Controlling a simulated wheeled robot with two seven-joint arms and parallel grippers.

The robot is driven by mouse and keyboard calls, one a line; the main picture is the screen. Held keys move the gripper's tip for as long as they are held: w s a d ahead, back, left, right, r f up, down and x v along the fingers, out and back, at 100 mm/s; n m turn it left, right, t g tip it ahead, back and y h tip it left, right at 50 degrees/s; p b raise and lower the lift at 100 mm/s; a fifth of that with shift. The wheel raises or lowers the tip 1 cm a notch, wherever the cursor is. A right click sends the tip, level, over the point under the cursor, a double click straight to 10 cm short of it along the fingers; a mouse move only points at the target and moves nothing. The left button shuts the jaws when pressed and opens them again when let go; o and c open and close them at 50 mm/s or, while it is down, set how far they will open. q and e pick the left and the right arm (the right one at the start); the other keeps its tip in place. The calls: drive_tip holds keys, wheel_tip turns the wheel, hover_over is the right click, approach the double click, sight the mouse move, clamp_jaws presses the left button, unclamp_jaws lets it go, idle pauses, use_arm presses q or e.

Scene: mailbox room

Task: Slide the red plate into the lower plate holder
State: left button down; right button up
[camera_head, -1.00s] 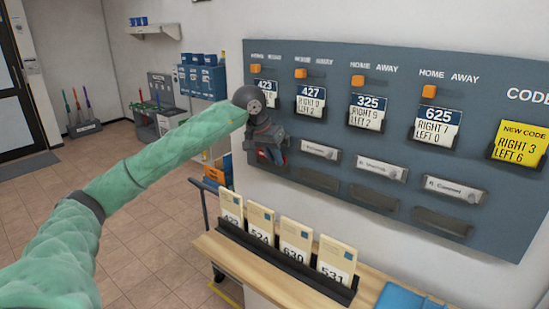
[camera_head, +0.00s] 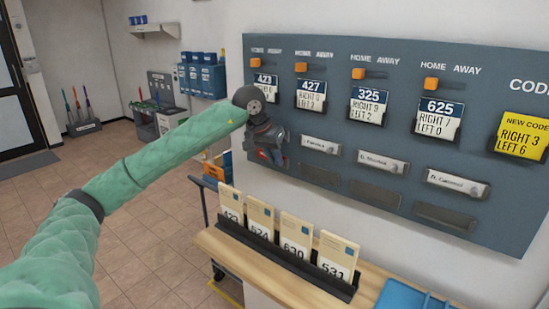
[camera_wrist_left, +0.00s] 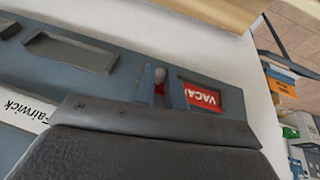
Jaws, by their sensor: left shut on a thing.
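The red plate (camera_wrist_left: 207,98), with white letters starting "VACA", shows in the left wrist view inside the recess of a lower plate holder (camera_wrist_left: 235,98). Whether it is fully seated cannot be told. My left gripper (camera_wrist_left: 168,92) is shut on the plate, with its fingers covering one end of it. In the head view, my left gripper (camera_head: 268,150) is at the left end of the panel's lower holder row, below the 423 card. A little red of the plate (camera_head: 264,155) shows beside it. My right gripper is not in view.
Empty lower holders (camera_head: 374,194) and white name plates (camera_head: 382,163) line the blue-grey panel (camera_head: 300,178). Below, a wooden shelf (camera_head: 215,243) carries a black rack (camera_head: 258,251) of numbered envelopes and a blue folder (camera_head: 415,298). The floor at left is open.

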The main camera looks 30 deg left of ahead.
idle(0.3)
use_arm(q)
drive_tip(key=c, duration=1.4)
unclamp_jaws()
drive_tip(key=shift+f, duration=0.1)
drive_tip(key=shift+o, duration=0.6)
drive_tip(key=o, duration=0.3)
drive_tip(key=s+b, duration=0.1)
drive_tip(key=s, duration=0.1)
drive_tip(key=s+b, duration=0.2)
drive_tip(key=s, duration=0.1)
drive_tip(key=s+b, duration=0.2)
drive_tip(key=s, duration=0.1)
drive_tip(key=shift+a, duration=0.3)
